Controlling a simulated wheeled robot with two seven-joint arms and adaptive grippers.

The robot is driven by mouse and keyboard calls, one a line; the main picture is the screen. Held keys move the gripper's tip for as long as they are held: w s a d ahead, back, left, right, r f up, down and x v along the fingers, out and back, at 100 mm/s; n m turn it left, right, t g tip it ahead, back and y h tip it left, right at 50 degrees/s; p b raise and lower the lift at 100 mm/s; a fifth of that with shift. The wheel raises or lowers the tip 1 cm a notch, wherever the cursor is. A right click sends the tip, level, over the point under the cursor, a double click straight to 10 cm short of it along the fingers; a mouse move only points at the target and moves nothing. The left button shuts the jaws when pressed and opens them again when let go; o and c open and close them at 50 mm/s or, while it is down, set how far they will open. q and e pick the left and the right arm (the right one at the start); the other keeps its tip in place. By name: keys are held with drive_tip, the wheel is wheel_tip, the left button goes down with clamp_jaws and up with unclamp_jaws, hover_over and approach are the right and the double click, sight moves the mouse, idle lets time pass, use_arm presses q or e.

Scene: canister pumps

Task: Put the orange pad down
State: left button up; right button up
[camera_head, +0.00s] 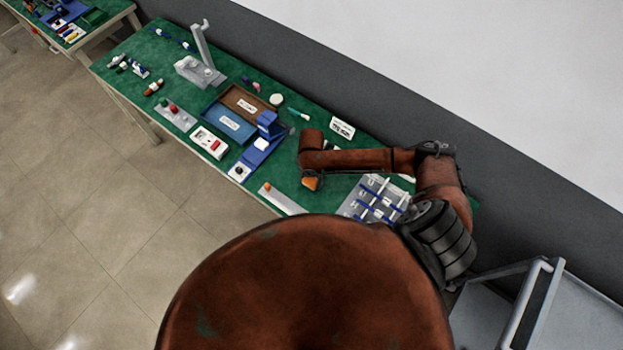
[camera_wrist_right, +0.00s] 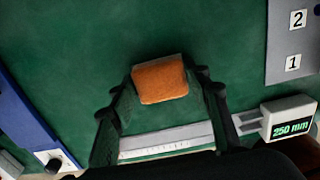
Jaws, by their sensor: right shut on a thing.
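The orange pad (camera_wrist_right: 160,82) sits between the fingertips of my right gripper (camera_wrist_right: 162,88) in the right wrist view, and the fingers are shut on it. In the head view the orange pad (camera_head: 311,184) shows just below the end of my right arm, over the green bench top (camera_head: 278,185). I cannot tell whether the pad touches the bench. My right gripper's fingers are mostly hidden by the arm in the head view. My left gripper is not in view.
A caliper-like tool (camera_wrist_right: 170,142) reading 250 mm lies near the gripper. A numbered grey rack (camera_head: 375,200) stands to the right. A blue device (camera_head: 262,145) stands to the left, near the blue tray (camera_head: 228,124) and brown tray (camera_head: 246,103). Bare green bench surrounds the pad.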

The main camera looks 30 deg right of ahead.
sight(311, 180)
drive_tip(key=shift+f, duration=0.25)
drive_tip(key=shift+f, duration=0.15)
drive_tip(key=o, duration=1)
drive_tip(key=shift+o, duration=0.2)
wheel_tip(311, 180, up, 12)
